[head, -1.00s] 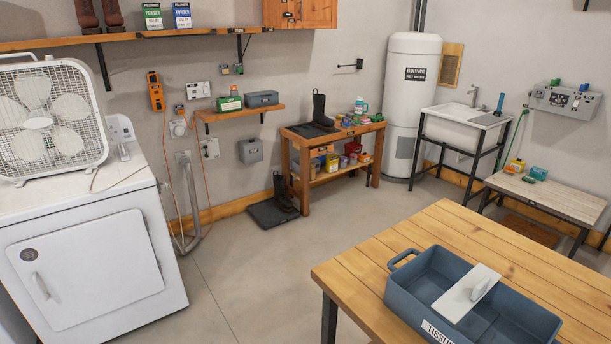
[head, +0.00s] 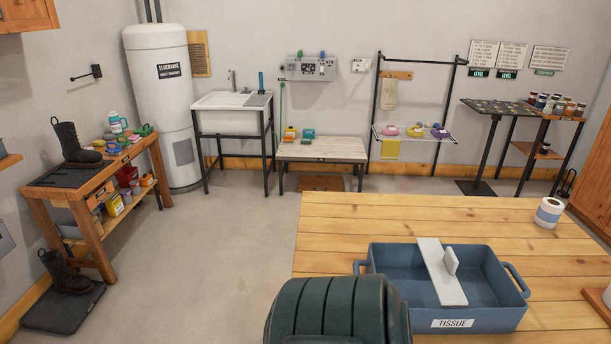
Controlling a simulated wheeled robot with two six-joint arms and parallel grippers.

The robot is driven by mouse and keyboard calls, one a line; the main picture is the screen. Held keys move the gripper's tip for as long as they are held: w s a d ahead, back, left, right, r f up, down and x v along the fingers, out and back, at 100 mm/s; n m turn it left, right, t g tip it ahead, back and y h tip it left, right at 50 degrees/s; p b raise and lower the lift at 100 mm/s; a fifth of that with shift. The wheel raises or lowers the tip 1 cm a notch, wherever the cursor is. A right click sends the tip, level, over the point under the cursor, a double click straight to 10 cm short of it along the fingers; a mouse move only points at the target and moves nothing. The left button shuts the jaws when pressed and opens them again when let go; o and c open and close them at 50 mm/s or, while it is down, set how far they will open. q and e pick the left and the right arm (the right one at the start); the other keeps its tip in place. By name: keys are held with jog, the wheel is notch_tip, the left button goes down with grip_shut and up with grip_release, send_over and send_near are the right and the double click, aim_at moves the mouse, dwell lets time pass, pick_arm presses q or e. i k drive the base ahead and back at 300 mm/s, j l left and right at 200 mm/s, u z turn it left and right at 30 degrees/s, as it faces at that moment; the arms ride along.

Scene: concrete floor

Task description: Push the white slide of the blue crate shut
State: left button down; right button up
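The blue crate (head: 492,318) stands on the wooden table in the head view, with a "TISSUE" label on its front wall. Its white slide (head: 436,266) lies across the crate near the middle, with an upright white tab (head: 450,261) on it. Open room shows inside the crate on both sides of the slide. A dark green rounded part, probably my own arm, covers the crate's front left corner. Neither gripper is in view.
The wooden table (head: 345,222) fills the lower right. A white and blue roll (head: 548,212) stands at its right. Bare concrete floor (head: 215,260) lies left of the table. A workbench (head: 100,205) with boots stands further left.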

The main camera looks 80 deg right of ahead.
aim_at(442, 266)
jog(key=i+z, duration=0.1)
jog(key=z, duration=2)
